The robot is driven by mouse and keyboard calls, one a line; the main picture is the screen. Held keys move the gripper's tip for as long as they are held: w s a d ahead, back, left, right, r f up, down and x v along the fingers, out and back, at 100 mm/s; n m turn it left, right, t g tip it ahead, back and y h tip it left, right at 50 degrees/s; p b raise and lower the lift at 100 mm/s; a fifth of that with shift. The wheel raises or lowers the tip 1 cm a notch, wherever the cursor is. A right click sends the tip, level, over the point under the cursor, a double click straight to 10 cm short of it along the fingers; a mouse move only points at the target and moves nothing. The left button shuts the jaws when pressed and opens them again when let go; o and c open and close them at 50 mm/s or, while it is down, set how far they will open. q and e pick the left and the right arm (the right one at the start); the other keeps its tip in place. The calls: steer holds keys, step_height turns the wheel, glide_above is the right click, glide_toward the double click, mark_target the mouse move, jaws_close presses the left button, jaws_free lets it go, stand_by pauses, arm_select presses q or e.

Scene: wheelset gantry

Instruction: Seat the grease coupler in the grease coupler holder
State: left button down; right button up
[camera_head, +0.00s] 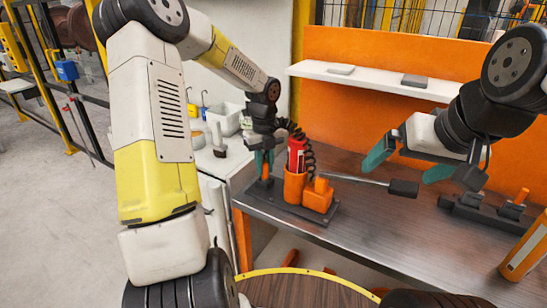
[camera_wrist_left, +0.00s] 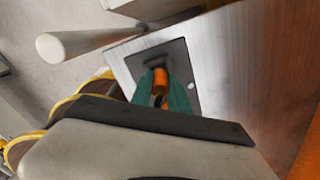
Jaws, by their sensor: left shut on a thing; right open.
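My left gripper (camera_head: 264,164) is shut on a small orange and black piece, which I take as the grease coupler (camera_head: 265,172). In the left wrist view the coupler (camera_wrist_left: 160,77) sits between the teal fingers (camera_wrist_left: 165,95), above a dark square plate. The dark base plate (camera_head: 262,198), apparently part of the coupler holder, lies on the bench's left end. The coupler is close over its left part; I cannot tell whether they touch. My right gripper (camera_head: 410,163) is open and empty above the bench, to the right.
A red cylinder (camera_head: 297,153) stands in an orange cup beside the left gripper, with a black coiled hose (camera_head: 309,158) by it. An orange block (camera_head: 318,196) and a dark-handled tool (camera_head: 402,188) lie to the right. Bare metal bench (camera_head: 400,222) spreads in front.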

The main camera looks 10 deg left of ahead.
arm_select(q)
steer(key=shift+f, duration=0.1)
steer(key=c, duration=1.3)
jaws_free()
steer(key=shift+o, duration=0.2)
